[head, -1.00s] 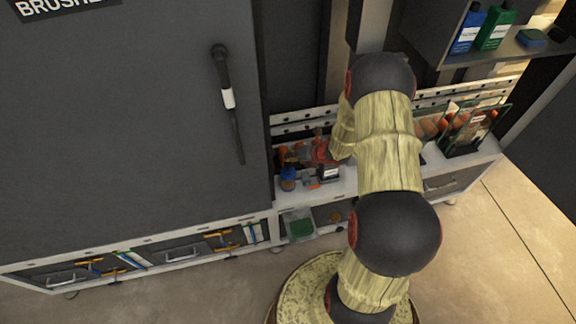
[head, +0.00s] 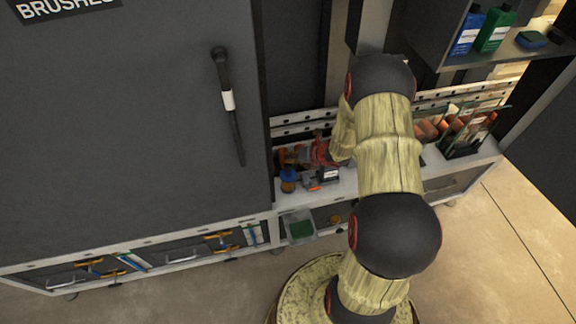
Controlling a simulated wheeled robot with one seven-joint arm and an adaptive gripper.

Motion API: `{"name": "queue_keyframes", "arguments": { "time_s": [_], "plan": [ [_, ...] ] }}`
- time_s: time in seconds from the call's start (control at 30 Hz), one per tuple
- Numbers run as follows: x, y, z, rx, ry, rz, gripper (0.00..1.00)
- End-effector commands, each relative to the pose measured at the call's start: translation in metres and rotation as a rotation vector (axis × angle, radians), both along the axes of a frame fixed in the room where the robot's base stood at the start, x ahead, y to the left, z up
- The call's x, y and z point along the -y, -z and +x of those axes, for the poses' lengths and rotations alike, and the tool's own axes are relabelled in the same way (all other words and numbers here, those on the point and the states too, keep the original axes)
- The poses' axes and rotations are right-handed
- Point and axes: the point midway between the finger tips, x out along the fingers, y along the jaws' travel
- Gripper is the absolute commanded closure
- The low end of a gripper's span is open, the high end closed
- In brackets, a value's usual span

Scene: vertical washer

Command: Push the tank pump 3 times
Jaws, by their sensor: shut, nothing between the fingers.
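I cannot make out the tank pump for certain. A reddish object (head: 322,152) stands on the white work shelf, just left of my arm's far link and partly hidden by it. My arm rises from its round base, bends at the upper black joint, and its far link points down toward the shelf. My gripper is hidden behind the arm and the shelf items, so neither its fingers nor any contact with the reddish object shows.
A small blue-topped bottle (head: 288,179) and a dark labelled item (head: 328,175) crowd the shelf. A glass-sided holder (head: 467,130) with orange items stands right. Open floor (head: 500,265) lies at lower right.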

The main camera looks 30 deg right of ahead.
Motion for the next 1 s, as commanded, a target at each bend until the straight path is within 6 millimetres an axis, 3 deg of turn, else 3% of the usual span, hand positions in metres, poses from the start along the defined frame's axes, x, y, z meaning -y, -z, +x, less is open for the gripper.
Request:
{"name": "queue_keyframes", "arguments": {
  "time_s": [1.0],
  "plan": [
    [0.0000, 0.0096, -0.0002, 0.000, 0.000, 0.000, 1.00]
  ]
}}
